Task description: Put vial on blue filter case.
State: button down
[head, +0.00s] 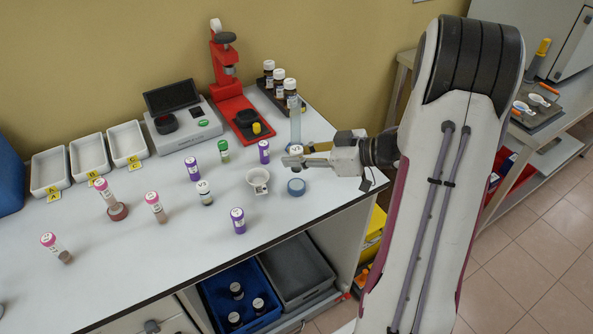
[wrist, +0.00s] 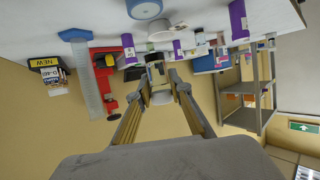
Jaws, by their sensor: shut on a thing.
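My gripper (head: 291,161) is shut on a vial with a white cap (head: 295,149) and holds it above the front right part of the bench. The blue filter case (head: 296,187) is a small round blue disc on the bench, just below my gripper in the head view. It also shows at the top of the wrist view (wrist: 143,8). The vial and the case are apart.
A white dish (head: 257,176) stands left of the case. Purple-capped vials (head: 238,215) and pink-capped vials (head: 152,198) stand around the bench. A clear cylinder (head: 295,125) and a red stand (head: 226,85) are behind my gripper. White trays (head: 88,155) lie at the left.

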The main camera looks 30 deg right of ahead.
aim_at(297, 170)
jog(key=shift+f, duration=0.7)
jog(key=shift+f, duration=1.85)
jog(key=shift+f, duration=0.15)
jog(key=c, duration=1.8)
grip_release()
jog(key=shift+r, duration=0.2)
jog(key=shift+v, duration=6)
jog(key=shift+w+r, duration=0.1)
